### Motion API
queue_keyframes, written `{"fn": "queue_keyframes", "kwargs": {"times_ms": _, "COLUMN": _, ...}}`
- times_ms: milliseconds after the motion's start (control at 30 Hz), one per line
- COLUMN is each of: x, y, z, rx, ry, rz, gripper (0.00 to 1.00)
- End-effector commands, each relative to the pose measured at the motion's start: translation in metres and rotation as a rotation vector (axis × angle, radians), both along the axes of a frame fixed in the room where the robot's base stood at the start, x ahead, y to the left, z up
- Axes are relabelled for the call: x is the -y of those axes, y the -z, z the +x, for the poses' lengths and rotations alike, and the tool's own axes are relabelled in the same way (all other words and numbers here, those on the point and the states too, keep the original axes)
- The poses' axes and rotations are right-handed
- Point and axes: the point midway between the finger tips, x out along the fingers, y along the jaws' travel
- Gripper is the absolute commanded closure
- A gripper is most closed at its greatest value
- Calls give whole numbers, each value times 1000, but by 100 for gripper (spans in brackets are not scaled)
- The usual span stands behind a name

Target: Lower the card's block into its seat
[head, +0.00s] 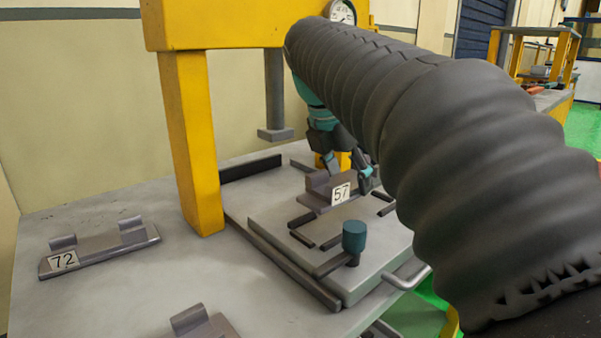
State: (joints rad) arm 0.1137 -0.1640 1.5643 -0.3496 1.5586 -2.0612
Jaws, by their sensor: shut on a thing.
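A grey-mauve block (319,187) with a white card reading "57" (341,194) is in the head view, right of centre. My gripper (350,172) is shut on it from behind and above, partly hidden by my thick dark arm. Below the block lies a pale raised plate (271,229) with short dark bars (302,220) framing a seat. The block appears over these bars, close to the plate. I cannot tell whether its underside touches. A second block with card "72" (98,249) lies on the table at the left.
A yellow press frame (190,140) stands around the plate, its grey ram (275,95) hanging behind the block. A teal-topped knob (354,238) stands at the plate's front. Another block (196,324) shows at the bottom edge. Dark rails flank the plate.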

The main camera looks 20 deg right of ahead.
Motion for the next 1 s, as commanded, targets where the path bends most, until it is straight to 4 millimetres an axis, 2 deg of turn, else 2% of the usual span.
{"fn": "queue_keyframes", "kwargs": {"times_ms": 1000, "x": 0, "y": 29, "z": 0, "rx": 2, "ry": 1, "rz": 0, "gripper": 100}}
